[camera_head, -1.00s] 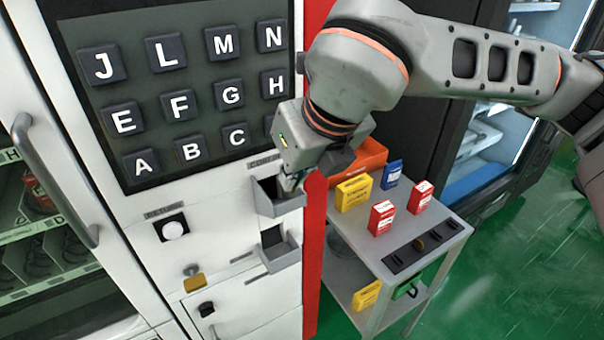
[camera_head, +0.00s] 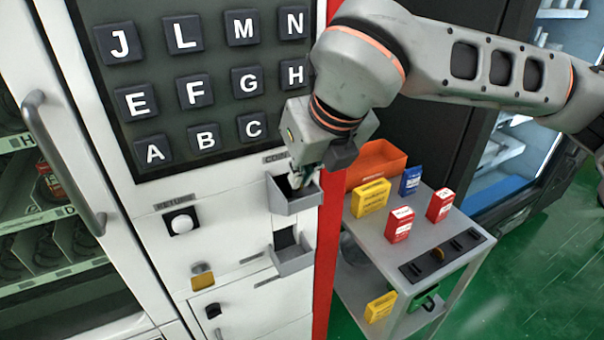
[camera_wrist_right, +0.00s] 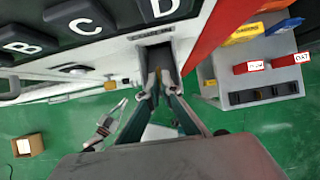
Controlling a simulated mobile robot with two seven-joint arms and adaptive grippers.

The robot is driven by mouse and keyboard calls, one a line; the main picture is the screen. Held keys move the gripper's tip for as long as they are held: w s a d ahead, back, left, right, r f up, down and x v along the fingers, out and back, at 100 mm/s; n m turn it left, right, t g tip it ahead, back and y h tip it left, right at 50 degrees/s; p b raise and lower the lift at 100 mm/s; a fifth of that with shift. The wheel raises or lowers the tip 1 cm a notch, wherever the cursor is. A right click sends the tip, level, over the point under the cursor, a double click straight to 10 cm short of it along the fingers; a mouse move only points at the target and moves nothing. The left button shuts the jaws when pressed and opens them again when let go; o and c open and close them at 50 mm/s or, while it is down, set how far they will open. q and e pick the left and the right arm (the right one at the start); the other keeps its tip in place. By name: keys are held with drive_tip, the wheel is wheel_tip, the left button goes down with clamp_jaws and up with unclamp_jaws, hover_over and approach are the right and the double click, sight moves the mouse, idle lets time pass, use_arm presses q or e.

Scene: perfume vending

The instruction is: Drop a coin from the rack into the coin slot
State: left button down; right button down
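The coin slot (camera_head: 296,203) is the upper grey open-topped holder on the white machine front, under a partly hidden coin label. My right gripper (camera_head: 301,180) points down into its mouth. In the right wrist view the fingertips (camera_wrist_right: 157,84) are close together at the slot's dark opening (camera_wrist_right: 158,55), with a small gold-brown sliver, seemingly a coin (camera_wrist_right: 156,88), between them. The slot's inside is mostly hidden by the fingers. The coin rack (camera_head: 445,256) is the dark slotted strip on the grey cart, with a gold coin (camera_head: 437,255) visible in it.
A second grey holder (camera_head: 292,259) sits below the slot. A letter keypad (camera_head: 215,90) is above, and a return button (camera_head: 181,223) is to the left. The cart (camera_head: 375,245) at right carries red, yellow and blue boxes and an orange bin (camera_head: 376,162).

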drive_tip(key=c, duration=2.2)
unclamp_jaws()
drive_tip(key=v, duration=1.2)
drive_tip(key=shift+r, duration=0.1)
drive_tip(key=shift+a, duration=0.1)
